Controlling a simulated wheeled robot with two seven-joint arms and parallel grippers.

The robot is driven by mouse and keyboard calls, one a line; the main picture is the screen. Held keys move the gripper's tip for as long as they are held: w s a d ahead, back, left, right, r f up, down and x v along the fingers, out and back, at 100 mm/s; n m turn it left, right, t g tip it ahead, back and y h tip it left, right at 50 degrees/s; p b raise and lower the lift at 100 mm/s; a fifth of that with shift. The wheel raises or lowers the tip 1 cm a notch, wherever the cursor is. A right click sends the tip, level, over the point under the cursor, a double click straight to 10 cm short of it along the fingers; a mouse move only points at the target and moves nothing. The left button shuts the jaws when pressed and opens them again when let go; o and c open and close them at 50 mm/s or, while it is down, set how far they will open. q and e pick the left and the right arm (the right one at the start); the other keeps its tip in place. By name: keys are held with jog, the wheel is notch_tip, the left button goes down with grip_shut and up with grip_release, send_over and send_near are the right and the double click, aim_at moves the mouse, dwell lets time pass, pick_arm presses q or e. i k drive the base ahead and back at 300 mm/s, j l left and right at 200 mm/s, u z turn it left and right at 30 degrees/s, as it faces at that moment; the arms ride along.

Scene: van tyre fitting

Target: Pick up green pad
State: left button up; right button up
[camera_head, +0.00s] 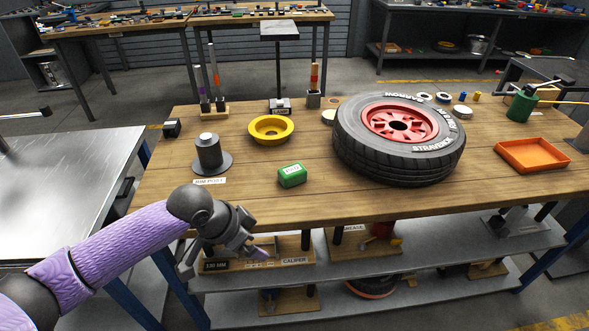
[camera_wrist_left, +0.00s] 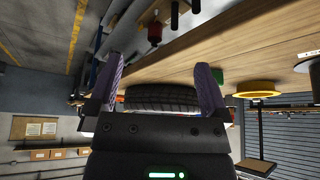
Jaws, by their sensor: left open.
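The green pad (camera_head: 292,176) is a small block with a pale label on top, lying on the wooden bench near its front edge. My left gripper (camera_head: 225,258) is at the bench's front edge, nearer to me and to the left of the pad. It is apart from the pad. In the left wrist view my left gripper (camera_wrist_left: 160,68) has its two purple fingers spread with nothing between them. A small part of the green pad (camera_wrist_left: 217,75) shows there beside the right finger, which partly hides it. My right gripper is in neither view.
The tyre on its red rim (camera_head: 450,150) lies right of the pad. A yellow ring (camera_head: 271,138) is behind it, and a dark rim post (camera_head: 208,155) stands to the left. An orange tray (camera_head: 532,168) is far right. The wood around the pad (camera_head: 300,204) is bare.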

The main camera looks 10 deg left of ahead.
aim_at(293, 174)
jog(key=i, duration=0.85)
